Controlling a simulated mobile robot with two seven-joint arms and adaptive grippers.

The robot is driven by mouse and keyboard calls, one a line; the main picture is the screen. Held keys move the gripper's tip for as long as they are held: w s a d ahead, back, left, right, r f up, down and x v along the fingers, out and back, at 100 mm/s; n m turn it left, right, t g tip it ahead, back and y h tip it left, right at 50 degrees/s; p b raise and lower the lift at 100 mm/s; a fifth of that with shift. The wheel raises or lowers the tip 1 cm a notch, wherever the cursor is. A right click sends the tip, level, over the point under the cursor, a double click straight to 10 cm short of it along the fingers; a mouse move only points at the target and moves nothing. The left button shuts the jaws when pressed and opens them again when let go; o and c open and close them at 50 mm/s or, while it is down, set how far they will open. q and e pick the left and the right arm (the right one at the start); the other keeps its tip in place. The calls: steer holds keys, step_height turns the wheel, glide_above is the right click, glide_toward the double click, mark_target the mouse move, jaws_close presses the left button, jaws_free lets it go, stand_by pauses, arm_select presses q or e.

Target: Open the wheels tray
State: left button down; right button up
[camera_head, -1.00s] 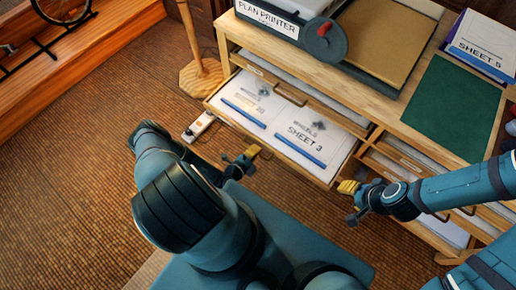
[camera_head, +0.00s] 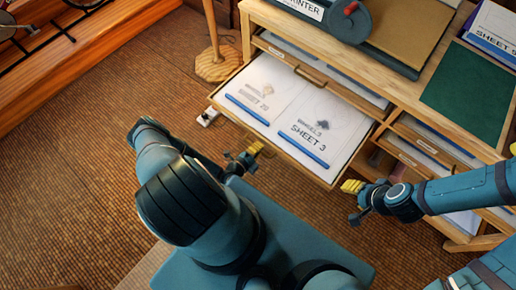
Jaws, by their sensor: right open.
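The wheels tray (camera_head: 258,133) is a shallow wooden tray pulled well out of the cabinet. On it lie two white sheets with blue strips, a wheels sheet marked 20 (camera_head: 255,90) and a wheels sheet marked 3 (camera_head: 322,125). My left gripper (camera_head: 246,157), with yellow tips, is low beside the tray's front edge; I cannot tell whether it touches it or how its jaws stand. My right gripper (camera_head: 352,190) is open by the tray's front right corner; contact is unclear.
The wooden cabinet (camera_head: 400,105) carries the plan printer (camera_head: 335,20) and a green mat (camera_head: 468,92). Other drawers (camera_head: 425,150) sit to the right. A wooden stand (camera_head: 218,65) is left of the cabinet.

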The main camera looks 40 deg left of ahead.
arm_select(q)
steer(key=c, duration=1)
jaws_free()
steer(key=shift+r, duration=0.1)
step_height(320, 180, up, 10)
steer(key=shift+f, duration=0.1)
